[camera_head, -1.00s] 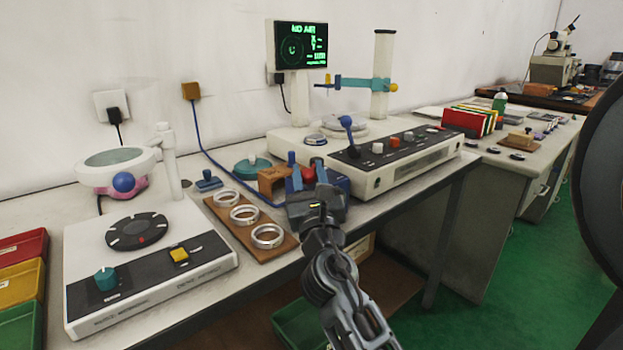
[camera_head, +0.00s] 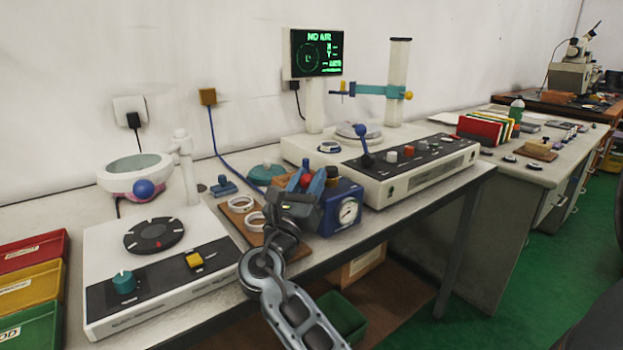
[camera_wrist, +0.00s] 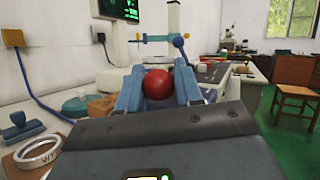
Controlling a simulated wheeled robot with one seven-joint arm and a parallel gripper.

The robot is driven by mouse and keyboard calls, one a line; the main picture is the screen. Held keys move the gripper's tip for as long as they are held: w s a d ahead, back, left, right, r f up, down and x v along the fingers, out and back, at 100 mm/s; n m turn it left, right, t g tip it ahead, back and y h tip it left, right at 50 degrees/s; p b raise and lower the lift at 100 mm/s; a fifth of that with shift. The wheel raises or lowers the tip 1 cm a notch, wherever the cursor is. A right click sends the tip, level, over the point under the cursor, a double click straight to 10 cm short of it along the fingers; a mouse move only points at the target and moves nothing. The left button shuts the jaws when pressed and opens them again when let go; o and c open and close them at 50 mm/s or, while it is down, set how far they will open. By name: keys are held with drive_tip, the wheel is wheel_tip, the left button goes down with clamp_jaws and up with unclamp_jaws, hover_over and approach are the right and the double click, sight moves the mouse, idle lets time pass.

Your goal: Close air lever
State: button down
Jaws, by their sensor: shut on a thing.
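The air lever's red ball knob (camera_head: 306,181) stands at the blue air unit (camera_head: 326,213), which has a round white gauge (camera_head: 348,211) on its front. My gripper (camera_head: 304,180) is shut on the red knob. In the wrist view the red knob (camera_wrist: 157,84) sits between the two blue fingers of my gripper (camera_wrist: 157,88). The lever's stem and most of the unit's left side are hidden behind my gripper. The monitor (camera_head: 316,52) reads "NO AIR" in green.
A board (camera_head: 236,212) with metal rings lies left of my gripper. A brown block (camera_head: 279,186) stands just behind it. The measuring machine (camera_head: 425,165) with a blue-knobbed lever (camera_head: 364,143) is to the right. The bench's front edge runs below my arm.

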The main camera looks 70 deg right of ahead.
drive_tip(key=shift+w, duration=0.3)
drive_tip(key=c, duration=1)
unclamp_jaws()
drive_tip(key=shift+c, duration=0.2)
drive_tip(key=shift+o, duration=1.3)
drive_tip(key=shift+s, duration=0.15)
drive_tip(key=shift+f, duration=0.1)
drive_tip(key=v, duration=0.5)
drive_tip(key=shift+a, duration=0.1)
drive_tip(key=a, duration=1.1)
drive_tip(key=shift+a+p, duration=0.35)
drive_tip(key=shift+p, duration=0.1)
